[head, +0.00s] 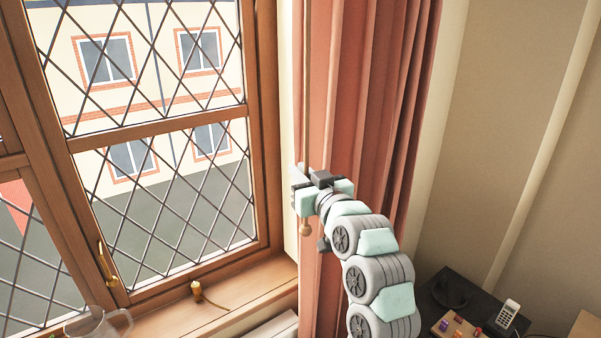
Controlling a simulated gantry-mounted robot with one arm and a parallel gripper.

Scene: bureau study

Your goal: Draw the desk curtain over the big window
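The pink-red curtain (365,100) hangs in gathered folds to the right of the big window (160,130). The window's leaded panes are uncovered. A thin rod or cord with a wooden knob (305,227) at its lower end hangs at the curtain's left edge. My gripper (303,177) is at this left edge, around or beside the rod, above the knob. The fingers are small and partly hidden by my wrist, so I cannot tell whether they are closed on it.
A wooden sill (235,295) runs below the window, with a small brass object (197,290) and a glass jug (95,322) on it. At the lower right a dark desk holds a phone (508,314) and a wooden tray (440,327). The wall at right is bare.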

